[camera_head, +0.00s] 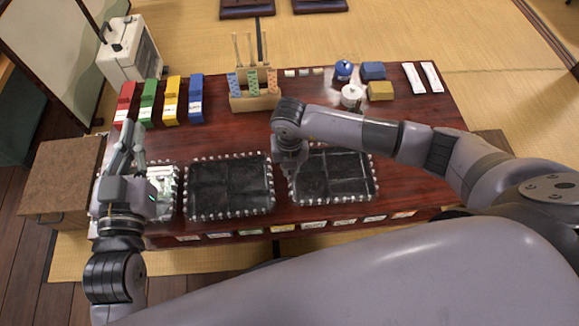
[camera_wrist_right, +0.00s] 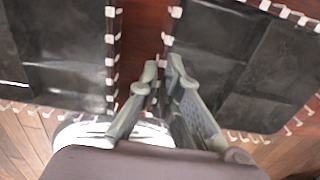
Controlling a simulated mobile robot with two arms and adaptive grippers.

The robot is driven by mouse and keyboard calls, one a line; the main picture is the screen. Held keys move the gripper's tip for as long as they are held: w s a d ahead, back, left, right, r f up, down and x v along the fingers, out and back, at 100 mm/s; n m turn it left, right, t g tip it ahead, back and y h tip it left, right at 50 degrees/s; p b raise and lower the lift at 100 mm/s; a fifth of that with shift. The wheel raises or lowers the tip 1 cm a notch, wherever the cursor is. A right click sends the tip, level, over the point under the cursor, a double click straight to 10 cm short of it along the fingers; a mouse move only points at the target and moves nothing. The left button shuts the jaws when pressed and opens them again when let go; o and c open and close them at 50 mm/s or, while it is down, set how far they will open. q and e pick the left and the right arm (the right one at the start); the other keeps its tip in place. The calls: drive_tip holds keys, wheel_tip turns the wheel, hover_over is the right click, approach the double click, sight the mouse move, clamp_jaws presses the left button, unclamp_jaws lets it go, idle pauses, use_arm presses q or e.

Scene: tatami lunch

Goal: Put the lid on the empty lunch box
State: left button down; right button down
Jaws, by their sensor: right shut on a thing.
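Two black boxes with four sections and white-dotted rims lie side by side on the dark red table: a middle one (camera_head: 230,187) and a right one (camera_head: 335,177). A third box (camera_head: 165,192) at the left holds pale things and is partly hidden by my left arm. My right gripper (camera_head: 290,165) is low at the gap between the middle and right boxes. In the right wrist view its fingers (camera_wrist_right: 163,75) are close together over this gap; what they hold cannot be made out. My left gripper (camera_head: 126,140) is open and empty at the table's left. I cannot tell a separate lid.
Red (camera_head: 124,103), green (camera_head: 148,102), yellow (camera_head: 171,100) and blue (camera_head: 196,99) cartons stand at the back left. A wooden rack (camera_head: 253,98), a blue jar (camera_head: 343,72), a white jar (camera_head: 351,96) and white packets (camera_head: 431,76) stand behind. Several labels line the front edge.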

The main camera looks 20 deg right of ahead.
drive_tip(key=c, duration=2)
unclamp_jaws()
drive_tip(key=shift+c, duration=0.2)
drive_tip(key=o, duration=0.3)
drive_tip(key=shift+o, duration=0.2)
drive_tip(key=o, duration=0.5)
drive_tip(key=shift+o, duration=0.2)
